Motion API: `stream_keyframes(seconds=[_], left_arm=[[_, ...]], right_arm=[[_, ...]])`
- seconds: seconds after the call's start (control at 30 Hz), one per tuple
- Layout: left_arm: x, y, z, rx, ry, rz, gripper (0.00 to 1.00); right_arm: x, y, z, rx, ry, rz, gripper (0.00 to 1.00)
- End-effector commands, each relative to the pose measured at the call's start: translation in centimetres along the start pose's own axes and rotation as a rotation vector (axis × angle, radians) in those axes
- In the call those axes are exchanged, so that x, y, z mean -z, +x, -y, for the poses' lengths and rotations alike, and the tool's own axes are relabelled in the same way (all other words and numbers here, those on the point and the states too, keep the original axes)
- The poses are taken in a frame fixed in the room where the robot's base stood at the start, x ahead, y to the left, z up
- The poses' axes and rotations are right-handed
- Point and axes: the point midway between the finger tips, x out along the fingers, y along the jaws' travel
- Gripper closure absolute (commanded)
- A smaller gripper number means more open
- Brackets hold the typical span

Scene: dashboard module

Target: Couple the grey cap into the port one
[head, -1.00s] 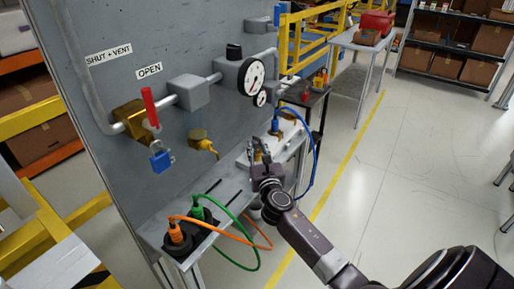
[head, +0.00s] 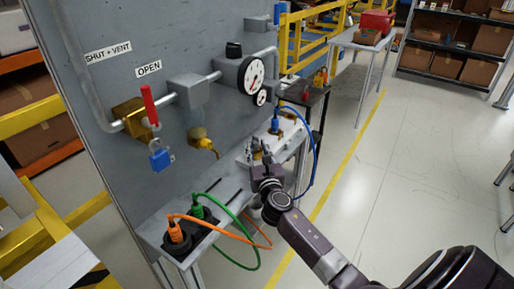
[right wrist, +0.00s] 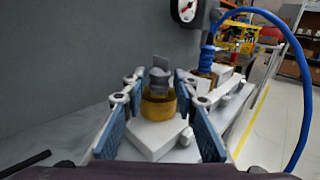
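A grey cap (right wrist: 160,76) stands upright at a brass ring (right wrist: 158,105) on a white block (right wrist: 152,138), in the middle of the right wrist view. I cannot tell how deep it sits in the ring. I see no label naming port one. My right gripper (right wrist: 160,84) is open, with its blue-padded fingers on either side of the cap and ring, and a narrow gap seems to show on both sides. In the head view this gripper (head: 261,153) is over the bench shelf and largely hides the cap. My left gripper is not in view.
A blue plug (head: 275,124) with a looping blue hose stands behind the gripper. Orange (head: 176,232) and green (head: 197,207) plugs with hoses sit at the shelf's near end. The grey panel (head: 205,45) rises on the left. Open floor (head: 410,150) lies to the right.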

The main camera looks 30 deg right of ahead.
Motion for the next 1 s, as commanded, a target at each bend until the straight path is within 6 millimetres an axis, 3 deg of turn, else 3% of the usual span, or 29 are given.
stream_keyframes(seconds=[0.1,0.47,1.0], left_arm=[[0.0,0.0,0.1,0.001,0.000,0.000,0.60],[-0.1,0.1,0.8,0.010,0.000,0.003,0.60],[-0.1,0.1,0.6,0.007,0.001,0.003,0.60]], right_arm=[[0.0,0.0,0.0,0.000,0.000,0.001,0.60],[0.0,-0.5,0.0,-0.001,0.000,0.001,0.60],[0.1,-7.5,0.0,-0.001,0.001,0.001,0.60]])
